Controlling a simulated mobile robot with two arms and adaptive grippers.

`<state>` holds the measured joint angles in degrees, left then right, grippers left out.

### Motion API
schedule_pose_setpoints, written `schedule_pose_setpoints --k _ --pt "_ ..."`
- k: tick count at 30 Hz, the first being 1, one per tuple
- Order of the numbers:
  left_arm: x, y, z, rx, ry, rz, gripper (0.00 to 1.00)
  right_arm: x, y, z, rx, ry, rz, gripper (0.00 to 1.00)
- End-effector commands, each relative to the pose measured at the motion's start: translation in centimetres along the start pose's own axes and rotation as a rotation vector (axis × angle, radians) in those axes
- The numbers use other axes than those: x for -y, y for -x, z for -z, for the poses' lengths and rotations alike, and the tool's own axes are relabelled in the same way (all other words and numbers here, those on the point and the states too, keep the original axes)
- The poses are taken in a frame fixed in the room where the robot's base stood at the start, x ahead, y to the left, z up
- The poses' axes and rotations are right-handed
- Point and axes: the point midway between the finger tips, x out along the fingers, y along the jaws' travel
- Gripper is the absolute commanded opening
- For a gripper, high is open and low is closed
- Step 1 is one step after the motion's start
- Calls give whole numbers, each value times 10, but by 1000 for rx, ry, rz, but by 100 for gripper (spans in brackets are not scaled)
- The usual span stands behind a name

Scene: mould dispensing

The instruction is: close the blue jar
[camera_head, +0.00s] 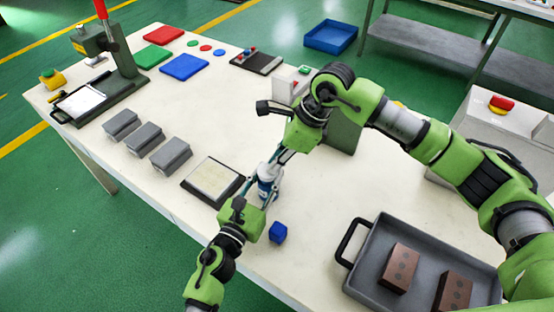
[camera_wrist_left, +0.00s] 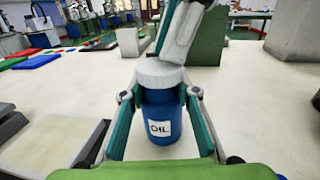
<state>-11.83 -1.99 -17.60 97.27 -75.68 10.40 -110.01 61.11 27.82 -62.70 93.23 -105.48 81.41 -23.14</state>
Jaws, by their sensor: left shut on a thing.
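The blue jar (camera_wrist_left: 160,118), labelled OIL, stands upright on the table with a white lid (camera_wrist_left: 160,74) on its top. In the head view the jar (camera_head: 268,184) is partly hidden by the grippers. My left gripper (camera_wrist_left: 160,100) is shut on the jar, one finger on each side of its body. My right gripper (camera_head: 279,162) comes from above and is at the lid; whether its fingers grip the lid is hidden. Whether the lid sits fully down cannot be told.
A small blue cube (camera_head: 278,232) lies close to the jar. A framed pale plate (camera_head: 213,180) is to the left, with several grey blocks (camera_head: 171,154) beyond. A grey tray (camera_head: 378,232) with brown bricks stands at the right. A green block (camera_head: 343,134) stands behind.

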Motion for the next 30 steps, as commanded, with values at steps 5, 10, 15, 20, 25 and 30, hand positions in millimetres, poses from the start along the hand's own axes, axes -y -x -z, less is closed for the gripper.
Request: schedule_pose_setpoints --k 5,10,15,20,25,30 --pt "0 2 8 -13 -1 -2 0 -1 -4 0 0 0 -1 11" --pt "0 2 8 -13 -1 -1 0 -1 -5 1 -2 0 -3 11" --pt "0 2 8 -13 -1 -1 0 0 6 1 -2 0 -1 11" --pt "0 2 8 -14 -1 -2 0 0 27 1 -1 1 1 11" --pt "0 2 8 -14 -1 -2 0 0 37 1 -1 0 -2 11" --pt "0 2 8 -14 -1 -2 31 0 36 0 0 0 -1 11"
